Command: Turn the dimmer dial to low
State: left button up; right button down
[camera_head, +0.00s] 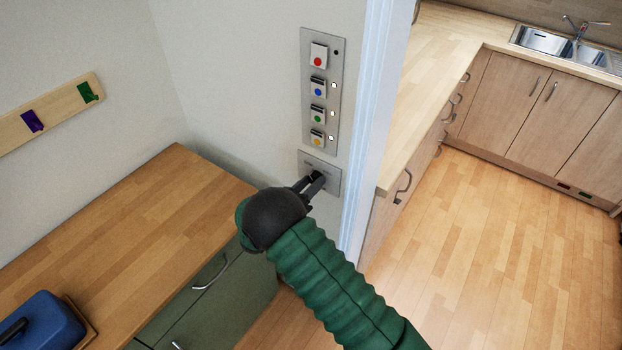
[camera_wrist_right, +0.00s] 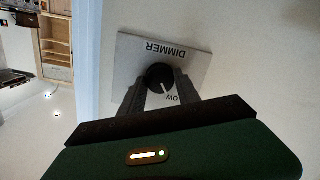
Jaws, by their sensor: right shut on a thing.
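The dimmer dial (camera_wrist_right: 159,78) is a round black knob with a white pointer line. It sits on a grey plate (camera_wrist_right: 134,56) lettered DIMMER, with LOW printed beside the knob; the right wrist view shows this upside down. In the head view the plate (camera_head: 332,172) is on the wall below a panel of buttons, and the knob is mostly hidden by the gripper. My right gripper (camera_head: 317,178) is at the plate, its fingers on both sides of the knob. It also shows in the right wrist view (camera_wrist_right: 157,92), shut on the dial. My left gripper is not in view.
A switch panel (camera_head: 321,132) with red, blue, green and yellow buttons is just above the plate. A white door frame (camera_head: 369,120) stands close on the right.

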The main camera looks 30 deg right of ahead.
jog(key=shift+a+f+n+p, duration=0.2)
jog(key=shift+n+p, duration=0.1)
jog(key=shift+n, duration=0.6)
jog(key=c, duration=1.2)
grip_release()
jog(key=shift+c, duration=0.2)
jog(key=o, duration=0.4)
jog(key=shift+w, duration=0.15)
jog(key=shift+c, duration=0.2)
jog(key=shift+r, duration=0.1)
jog(key=b+v, duration=0.2)
jog(key=v, duration=1.5)
